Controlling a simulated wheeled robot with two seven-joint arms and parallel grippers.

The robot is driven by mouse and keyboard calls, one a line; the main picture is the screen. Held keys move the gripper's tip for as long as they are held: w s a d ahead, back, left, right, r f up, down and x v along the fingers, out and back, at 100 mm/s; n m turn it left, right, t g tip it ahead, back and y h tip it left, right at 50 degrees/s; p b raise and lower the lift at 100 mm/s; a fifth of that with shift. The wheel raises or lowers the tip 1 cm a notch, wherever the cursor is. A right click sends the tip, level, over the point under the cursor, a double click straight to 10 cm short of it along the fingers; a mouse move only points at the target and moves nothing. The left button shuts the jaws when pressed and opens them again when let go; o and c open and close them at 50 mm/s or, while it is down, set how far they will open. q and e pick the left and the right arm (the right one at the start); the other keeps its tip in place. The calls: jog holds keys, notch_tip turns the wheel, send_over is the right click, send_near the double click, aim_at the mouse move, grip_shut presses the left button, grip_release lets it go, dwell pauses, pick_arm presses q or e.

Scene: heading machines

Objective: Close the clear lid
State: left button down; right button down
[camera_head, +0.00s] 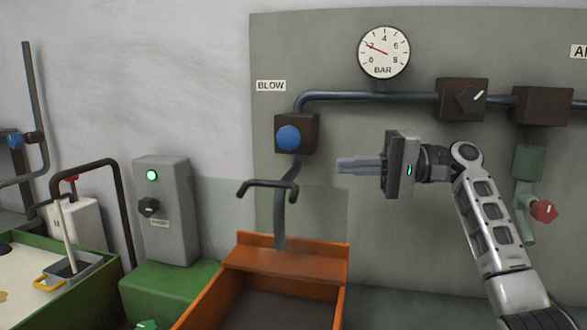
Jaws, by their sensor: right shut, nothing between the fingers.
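The clear lid (320,212) shows as a faint see-through panel that stands raised above the orange bin (300,252). A dark bar handle (267,184) shows at its upper edge. The lid's outline is hard to make out against the grey panel. My right gripper (340,165) comes in from the right, with its fingers pointing left. It is shut and empty, to the right of the handle and slightly higher, apart from it in the picture. My left gripper is out of view.
A blue button box (295,134) and a pipe (279,220) are close to the lid. A gauge (384,52), a dark knob box (462,99) and a red valve (544,211) are on the panel. A grey control box (172,225) and a green tray (95,279) are at left.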

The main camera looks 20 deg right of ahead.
jog(key=p, duration=0.3)
send_over(275, 226)
jog(key=w+d, duration=0.4)
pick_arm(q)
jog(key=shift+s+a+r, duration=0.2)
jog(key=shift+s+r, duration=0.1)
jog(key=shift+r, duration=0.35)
pick_arm(e)
jog(key=shift+s+a+f, duration=0.15)
jog(key=shift+s+f, duration=0.15)
jog(key=shift+f, duration=0.15)
